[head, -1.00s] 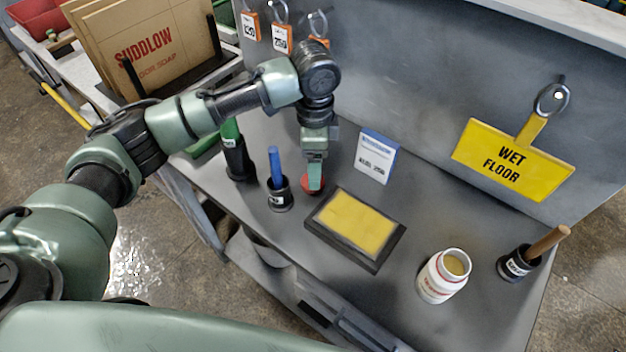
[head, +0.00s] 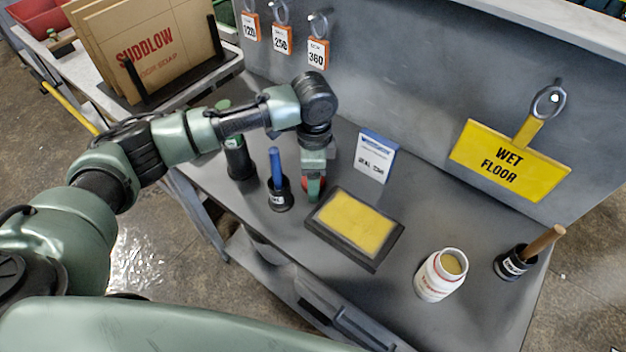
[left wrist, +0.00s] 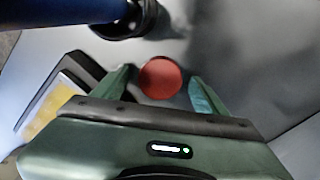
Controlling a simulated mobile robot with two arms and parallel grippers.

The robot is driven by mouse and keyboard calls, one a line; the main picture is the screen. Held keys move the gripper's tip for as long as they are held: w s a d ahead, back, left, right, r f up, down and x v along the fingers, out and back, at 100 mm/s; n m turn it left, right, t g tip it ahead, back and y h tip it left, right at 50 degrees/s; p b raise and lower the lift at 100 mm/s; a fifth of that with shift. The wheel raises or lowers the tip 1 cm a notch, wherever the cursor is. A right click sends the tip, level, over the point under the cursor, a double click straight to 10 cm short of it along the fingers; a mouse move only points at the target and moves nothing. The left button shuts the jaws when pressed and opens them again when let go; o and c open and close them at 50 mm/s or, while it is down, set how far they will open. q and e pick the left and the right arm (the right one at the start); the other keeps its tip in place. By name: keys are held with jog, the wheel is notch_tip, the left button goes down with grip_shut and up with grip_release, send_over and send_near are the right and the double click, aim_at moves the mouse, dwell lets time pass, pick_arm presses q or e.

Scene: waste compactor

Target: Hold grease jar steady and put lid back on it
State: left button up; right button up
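The grease jar (head: 440,276) is white with red print. It stands upright and open at the front right of the bench, with yellowish contents showing. The round red lid (left wrist: 160,78) lies flat on the grey bench between the blue-handled tool and the yellow pad. My left gripper (head: 314,190) points down at the lid, which it partly hides in the head view. In the left wrist view its two green fingers (left wrist: 160,88) stand apart on either side of the lid, with gaps showing. My right gripper is in neither view.
A blue-handled tool in a black cup (head: 279,194) stands close left of my left gripper. A wooden-handled tool cup (head: 512,263) is beside the jar.

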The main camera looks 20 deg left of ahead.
pick_arm(q)
jog(key=c, duration=1.2)
jog(key=shift+o, duration=0.2)
jog(key=shift+r, duration=0.1)
notch_tip(320, 180, up, 20)
jog(key=b, duration=0.1)
